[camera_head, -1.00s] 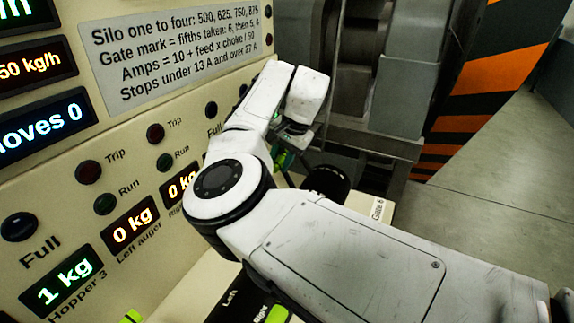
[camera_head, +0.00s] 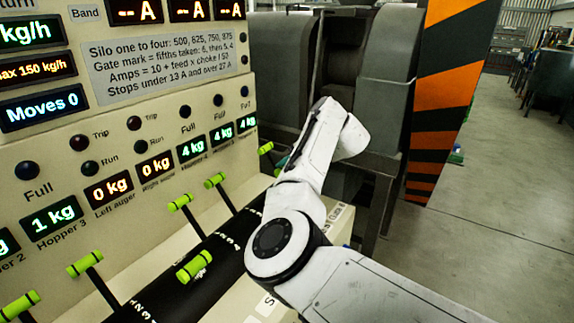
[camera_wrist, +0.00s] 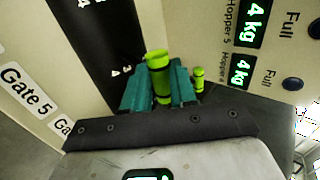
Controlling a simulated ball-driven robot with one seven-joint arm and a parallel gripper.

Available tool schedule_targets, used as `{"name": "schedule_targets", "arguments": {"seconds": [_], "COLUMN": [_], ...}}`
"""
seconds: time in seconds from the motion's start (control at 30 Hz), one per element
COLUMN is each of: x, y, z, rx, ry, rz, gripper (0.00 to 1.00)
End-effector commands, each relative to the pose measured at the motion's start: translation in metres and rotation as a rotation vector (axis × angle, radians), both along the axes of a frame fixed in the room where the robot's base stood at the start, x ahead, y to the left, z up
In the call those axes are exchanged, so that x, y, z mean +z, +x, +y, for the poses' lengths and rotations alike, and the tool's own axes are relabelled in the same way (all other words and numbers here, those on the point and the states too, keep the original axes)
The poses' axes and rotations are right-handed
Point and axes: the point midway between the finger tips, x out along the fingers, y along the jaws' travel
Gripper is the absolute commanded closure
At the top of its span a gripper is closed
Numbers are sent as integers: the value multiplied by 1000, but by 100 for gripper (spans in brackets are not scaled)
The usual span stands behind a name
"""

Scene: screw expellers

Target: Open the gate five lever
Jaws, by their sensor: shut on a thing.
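My gripper (camera_wrist: 160,93) has teal fingers shut on a bright green lever handle (camera_wrist: 158,75) in the wrist view. The handle stands over a black slotted strip with white marks (camera_wrist: 105,35). A "Gate 5" label (camera_wrist: 24,88) lies to the left on the cream panel, and a second label beside it is partly hidden by my gripper. Another green handle (camera_wrist: 198,78) is just right of the fingers. In the head view my gripper is mostly hidden behind my arm; only a little teal (camera_head: 281,163) shows. The held lever's shaft is hidden.
Other green-handled levers stand along the console, one (camera_head: 180,202) left of my arm and one (camera_head: 215,181) closer to it. A green handle (camera_head: 266,148) shows beyond them. Grey machinery (camera_head: 385,75) and a striped post (camera_head: 436,100) stand behind.

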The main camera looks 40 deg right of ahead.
Motion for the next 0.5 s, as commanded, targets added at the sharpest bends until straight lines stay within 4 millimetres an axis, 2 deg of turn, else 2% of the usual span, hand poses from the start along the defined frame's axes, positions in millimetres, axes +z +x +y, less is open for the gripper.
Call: {"name": "schedule_targets", "arguments": {"seconds": [0.03,0.5], "x": [-13,-19], "y": [-5,-9], "z": [2,1], "rx": [6,6], "ry": [4,6], "rz": [23,25], "gripper": [100,100]}}
